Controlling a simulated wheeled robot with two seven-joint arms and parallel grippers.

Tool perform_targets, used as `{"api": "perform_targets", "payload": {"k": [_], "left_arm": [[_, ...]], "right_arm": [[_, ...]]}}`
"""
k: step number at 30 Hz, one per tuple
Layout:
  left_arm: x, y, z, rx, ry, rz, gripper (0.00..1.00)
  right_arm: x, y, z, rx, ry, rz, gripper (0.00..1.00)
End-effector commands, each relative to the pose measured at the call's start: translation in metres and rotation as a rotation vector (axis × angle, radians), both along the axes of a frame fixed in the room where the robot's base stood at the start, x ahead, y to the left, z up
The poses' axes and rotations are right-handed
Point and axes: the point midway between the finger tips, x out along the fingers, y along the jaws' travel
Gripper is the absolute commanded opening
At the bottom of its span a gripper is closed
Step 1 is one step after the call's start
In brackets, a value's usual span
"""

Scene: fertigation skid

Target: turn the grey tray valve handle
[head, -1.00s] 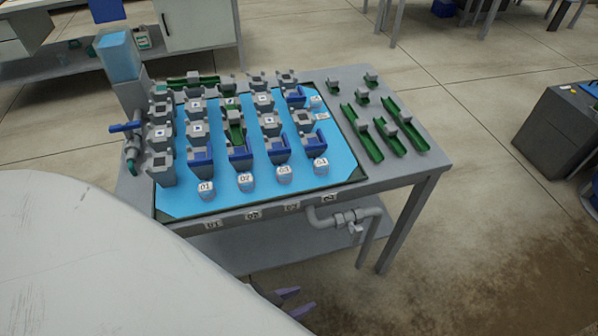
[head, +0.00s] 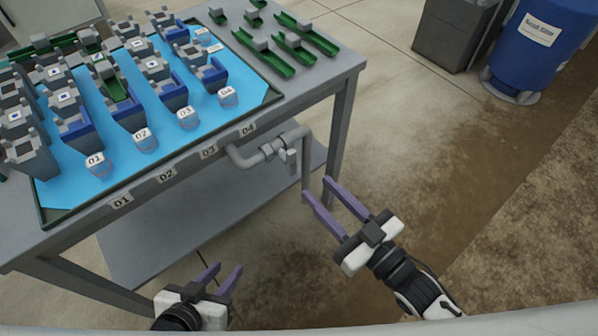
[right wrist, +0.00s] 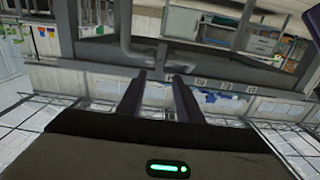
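The grey valve handle (head: 291,162) hangs on the grey drain pipe (head: 240,158) under the front edge of the blue tray, near its right corner. My right gripper (head: 316,188) is open and empty; in the head view its purple fingertips are just below and right of the handle, apart from it. In the right wrist view the pipe (right wrist: 128,56) shows above the open fingers (right wrist: 158,78); the handle is too small to tell there. My left gripper (head: 227,268) is open and empty, lower and further left, in front of the table's lower shelf.
The grey table (head: 315,75) carries the blue tray (head: 100,170) with several grey and blue blocks and numbered cups. Its front right leg (head: 341,125) is close to the valve. Floor right of the table is clear.

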Motion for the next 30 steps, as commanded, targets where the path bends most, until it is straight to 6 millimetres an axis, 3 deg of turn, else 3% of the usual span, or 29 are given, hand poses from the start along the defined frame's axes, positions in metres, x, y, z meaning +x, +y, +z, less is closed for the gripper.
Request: {"api": "perform_targets", "payload": {"k": [6, 12, 24, 25, 30], "left_arm": [[-0.002, 0.0, -0.005, -0.001, 0.0, 0.0, 0.31], [-0.001, 0.0, -0.007, -0.007, -0.003, 0.003, 0.31], [-0.001, 0.0, -0.007, -0.009, -0.005, 0.005, 0.31], [-0.001, 0.0, -0.007, -0.009, -0.005, 0.005, 0.31], [-0.001, 0.0, -0.007, -0.009, -0.005, 0.005, 0.31]], "right_arm": [[0.036, 0.025, 0.0, 0.002, -0.002, -0.002, 0.33], [0.058, 0.041, 0.0, 0.0, -0.001, -0.002, 0.33], [0.065, 0.047, 0.001, -0.001, 0.001, -0.002, 0.33], [0.065, 0.047, 0.001, -0.001, 0.001, -0.002, 0.31], [0.065, 0.047, 0.001, -0.001, 0.001, -0.002, 0.02]]}}
